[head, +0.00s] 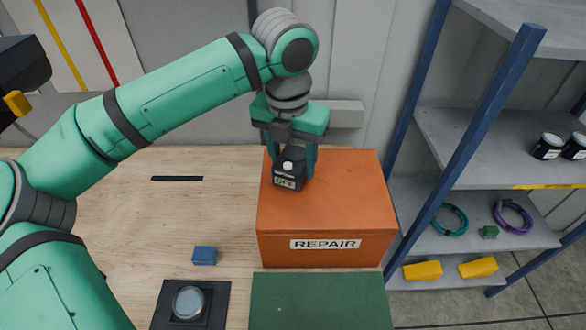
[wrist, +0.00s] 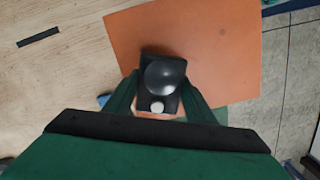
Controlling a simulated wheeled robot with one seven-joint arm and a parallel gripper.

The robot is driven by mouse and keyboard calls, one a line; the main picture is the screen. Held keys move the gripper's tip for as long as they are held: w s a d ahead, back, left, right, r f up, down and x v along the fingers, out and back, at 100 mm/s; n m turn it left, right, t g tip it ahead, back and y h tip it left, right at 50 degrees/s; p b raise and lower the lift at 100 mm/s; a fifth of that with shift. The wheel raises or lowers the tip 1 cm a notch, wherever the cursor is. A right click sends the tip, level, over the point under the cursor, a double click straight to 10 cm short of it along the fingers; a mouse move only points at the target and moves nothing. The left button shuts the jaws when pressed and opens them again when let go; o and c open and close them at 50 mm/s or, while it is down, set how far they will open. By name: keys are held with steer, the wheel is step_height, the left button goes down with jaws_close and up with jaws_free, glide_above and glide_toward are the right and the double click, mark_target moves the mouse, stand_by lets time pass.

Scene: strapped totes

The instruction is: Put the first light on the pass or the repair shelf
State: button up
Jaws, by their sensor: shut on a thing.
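The light is a small black block with a white round button and a pale label on its front (head: 289,172). My gripper (head: 290,165) is shut on it, over the top of the orange box marked REPAIR (head: 330,215). In the wrist view the light (wrist: 163,80) shows a dark dome and sits between my two green fingers, with the orange top (wrist: 225,50) below it. I cannot tell whether the light touches that top. No thing marked as the pass is clear to me.
A green mat (head: 320,300) lies in front of the orange box. A blue block (head: 204,256) and a black plate with a round lens (head: 188,302) are on the wooden table. A dark slot (head: 177,178) is behind. A blue-posted shelf rack (head: 470,140) stands at right.

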mark_target(292, 157)
steer(key=shift+w, duration=0.4)
steer(key=shift+w+f, duration=0.1)
steer(key=shift+f, duration=1.65)
steer(key=shift+f, duration=0.15)
steer(key=o, duration=1.4)
steer(key=r, duration=0.7)
steer(key=shift+s+a+r, duration=0.2)
steer(key=shift+s+r, duration=0.2)
